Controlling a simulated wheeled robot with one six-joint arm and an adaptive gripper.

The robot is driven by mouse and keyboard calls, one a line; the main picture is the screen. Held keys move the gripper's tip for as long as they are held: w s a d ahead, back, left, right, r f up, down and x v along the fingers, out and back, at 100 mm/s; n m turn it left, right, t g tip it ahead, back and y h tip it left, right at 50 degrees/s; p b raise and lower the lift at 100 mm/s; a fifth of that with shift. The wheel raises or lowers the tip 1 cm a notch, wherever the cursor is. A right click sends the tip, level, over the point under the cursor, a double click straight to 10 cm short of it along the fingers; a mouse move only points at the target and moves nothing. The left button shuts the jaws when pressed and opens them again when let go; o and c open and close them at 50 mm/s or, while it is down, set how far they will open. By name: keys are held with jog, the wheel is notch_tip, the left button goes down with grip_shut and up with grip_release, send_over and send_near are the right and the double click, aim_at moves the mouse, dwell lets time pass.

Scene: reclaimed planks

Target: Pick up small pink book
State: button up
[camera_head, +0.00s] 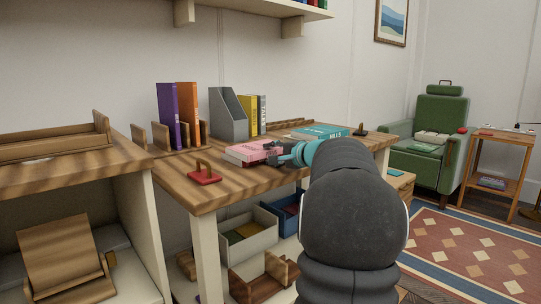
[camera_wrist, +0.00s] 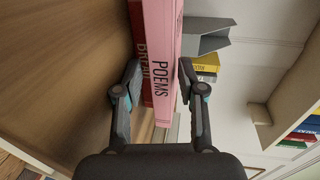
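The small pink book (camera_head: 250,148) lies flat near the front edge of the wooden desk, on top of a red book. In the wrist view its pink spine (camera_wrist: 162,60) reads "POEMS", and the red book (camera_wrist: 137,45) shows beside it. My gripper (camera_head: 274,152) is at the near end of these books. In the wrist view the gripper (camera_wrist: 159,72) is open, one finger on each side of the pink book. The right finger is very close to the pink cover; the left is by the red book. Whether either finger touches is unclear.
A teal book (camera_head: 322,132) lies to the right, behind my arm. A grey file holder (camera_head: 229,115) and upright purple and orange books (camera_head: 188,112) stand behind. A red-based wooden stand (camera_head: 204,175) is at the front left. Bins (camera_head: 245,240) sit beneath the desk.

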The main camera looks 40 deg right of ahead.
jog(key=shift+f, duration=0.1)
grip_shut()
jog(key=shift+r+p, duration=0.8)
jog(key=shift+r, duration=0.55)
jog(key=r+b+v, duration=0.1)
jog(key=r+v, duration=0.1)
jog(key=v, duration=1.2)
jog(key=shift+r, duration=0.2)
jog(key=shift+s, duration=0.15)
